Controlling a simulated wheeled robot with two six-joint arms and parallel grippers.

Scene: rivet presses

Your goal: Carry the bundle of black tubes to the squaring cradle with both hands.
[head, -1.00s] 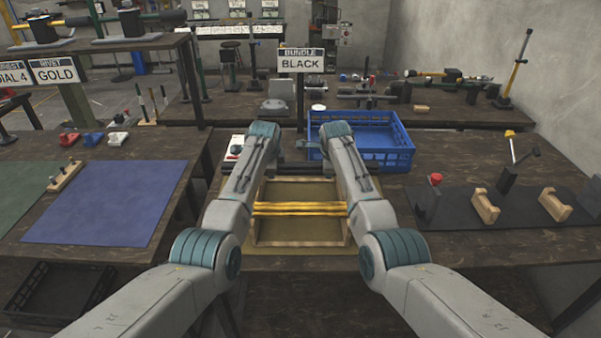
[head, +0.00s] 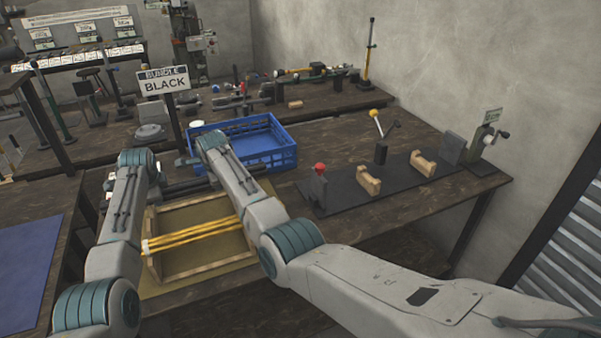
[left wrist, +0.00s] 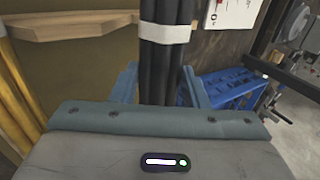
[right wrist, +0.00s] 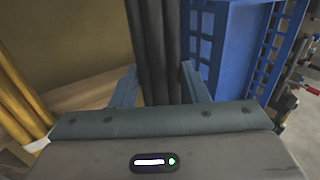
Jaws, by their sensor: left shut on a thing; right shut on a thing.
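The bundle of black tubes (head: 183,187) lies crosswise behind the tray of yellow tubes in the head view, partly hidden by my arms. My left gripper (left wrist: 160,78) is shut around it beside a white band (left wrist: 165,33). My right gripper (right wrist: 158,80) is shut around the same bundle (right wrist: 155,35) farther along. In the head view both grippers are mostly hidden behind my wrists. I cannot tell whether the bundle touches the table. The apparent squaring cradle is a dark plate (head: 395,187) with two notched wooden blocks (head: 368,180) (head: 424,164), at the right.
A wooden tray (head: 205,268) with yellow tubes (head: 195,233) is in front of the bundle. A blue crate (head: 265,157) stands close behind it. A red-knobbed post (head: 319,185) and yellow-knobbed lever (head: 380,140) stand by the cradle. Bare table lies between crate and cradle.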

